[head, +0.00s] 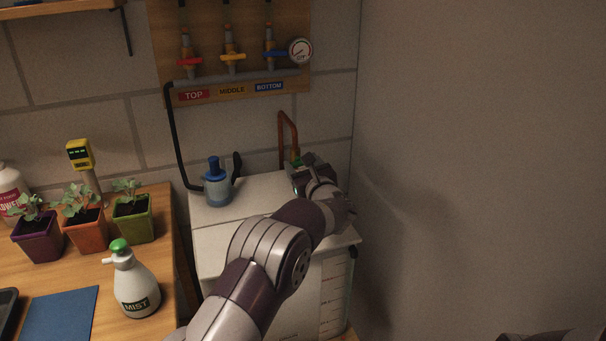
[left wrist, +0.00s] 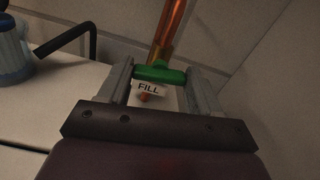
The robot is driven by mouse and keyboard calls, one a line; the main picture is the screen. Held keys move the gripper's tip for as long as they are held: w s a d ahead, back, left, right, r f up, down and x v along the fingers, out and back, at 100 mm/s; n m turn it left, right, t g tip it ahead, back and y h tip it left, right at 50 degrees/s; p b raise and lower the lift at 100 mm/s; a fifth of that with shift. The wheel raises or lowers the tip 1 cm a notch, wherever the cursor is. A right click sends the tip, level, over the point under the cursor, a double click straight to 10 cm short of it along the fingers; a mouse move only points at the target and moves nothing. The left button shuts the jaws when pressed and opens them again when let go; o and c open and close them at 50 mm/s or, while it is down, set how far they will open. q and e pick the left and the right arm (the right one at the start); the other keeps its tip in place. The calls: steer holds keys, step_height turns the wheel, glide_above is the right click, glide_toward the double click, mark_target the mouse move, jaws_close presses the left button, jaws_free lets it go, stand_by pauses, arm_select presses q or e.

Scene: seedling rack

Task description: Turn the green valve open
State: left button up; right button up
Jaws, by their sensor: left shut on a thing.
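The green valve handle (left wrist: 160,73) sits on a copper pipe at the back of a white tank, with a FILL tag (left wrist: 149,88) just below it. In the left wrist view, my left gripper (left wrist: 160,76) has one finger at each end of the handle and is shut on it. In the head view, my left gripper (head: 303,168) is at the foot of the copper pipe (head: 287,137), and it hides most of the valve. My right gripper is not in view.
A blue pump (head: 217,185) stands on the white tank (head: 235,222), left of my gripper. Red, yellow and blue valves hang on a wooden board (head: 285,12) above. Potted seedlings and a MIST bottle (head: 134,286) stand on the bench. A bare wall is close on the right.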

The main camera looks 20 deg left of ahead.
arm_select(q)
steer(key=n+b, duration=0.3)
steer(key=b, duration=0.2)
steer(key=n+b, duration=0.4)
steer(key=b, duration=0.1)
steer(key=n+b, duration=0.3)
steer(key=b, duration=0.2)
steer(key=shift+f+n+b, duration=0.3)
steer(key=shift+f+n, duration=0.1)
steer(key=n+b, duration=0.2)
steer(key=n, duration=0.1)
steer(key=shift+r+b, duration=0.1)
steer(key=shift+b, duration=0.2)
steer(key=shift+r+n+b, duration=0.2)
steer(key=shift+n+b, duration=0.5)
steer(key=shift+n, duration=0.4)
steer(key=shift+r, duration=0.1)
steer(key=o, duration=1.1)
steer(key=shift+c, duration=0.2)
